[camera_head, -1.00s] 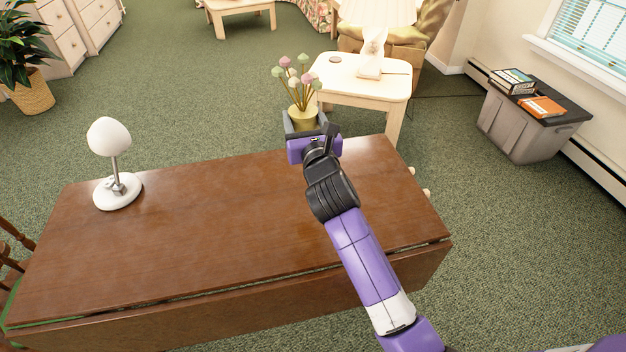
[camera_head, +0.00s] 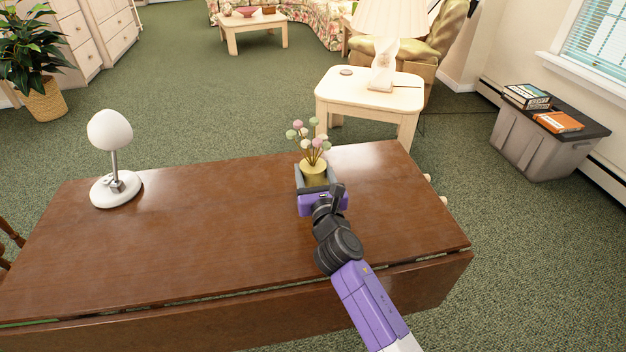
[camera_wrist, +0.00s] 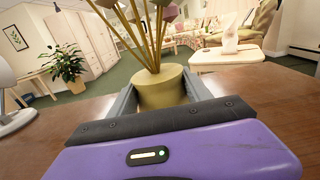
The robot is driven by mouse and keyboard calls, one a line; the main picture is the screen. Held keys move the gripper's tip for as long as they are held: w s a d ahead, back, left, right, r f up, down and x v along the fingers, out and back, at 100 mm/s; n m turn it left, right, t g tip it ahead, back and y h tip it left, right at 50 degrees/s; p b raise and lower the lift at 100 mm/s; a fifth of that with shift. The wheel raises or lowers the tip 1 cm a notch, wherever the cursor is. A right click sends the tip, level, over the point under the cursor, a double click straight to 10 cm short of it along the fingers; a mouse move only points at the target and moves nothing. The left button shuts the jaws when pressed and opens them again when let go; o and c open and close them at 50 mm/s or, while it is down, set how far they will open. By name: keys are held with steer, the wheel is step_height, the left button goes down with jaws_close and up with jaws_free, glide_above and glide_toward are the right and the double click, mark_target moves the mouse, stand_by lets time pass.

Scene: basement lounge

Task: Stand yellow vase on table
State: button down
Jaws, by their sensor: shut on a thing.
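The yellow vase (camera_head: 313,174) holds several pink, white and green ball-shaped flowers on thin stems. My gripper (camera_head: 316,178) is shut on the vase, with one finger on each side of it. In the wrist view the vase (camera_wrist: 163,90) stands upright between the two grey fingers (camera_wrist: 166,98). The vase is over the brown wooden table (camera_head: 220,230), near its far edge and right of the middle. Its base is hidden by my gripper, so I cannot tell whether it touches the tabletop.
A white lamp (camera_head: 112,150) stands at the table's left. A cream side table (camera_head: 335,90) with a lamp is beyond the far edge. A grey bin (camera_head: 540,145) with books is at right. The tabletop is otherwise bare.

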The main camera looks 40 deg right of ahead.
steer(key=shift+f, duration=0.35)
steer(key=shift+f, duration=0.2)
steer(key=shift+c, duration=2.3)
jaws_free()
steer(key=shift+r, duration=0.2)
steer(key=v, duration=1.2)
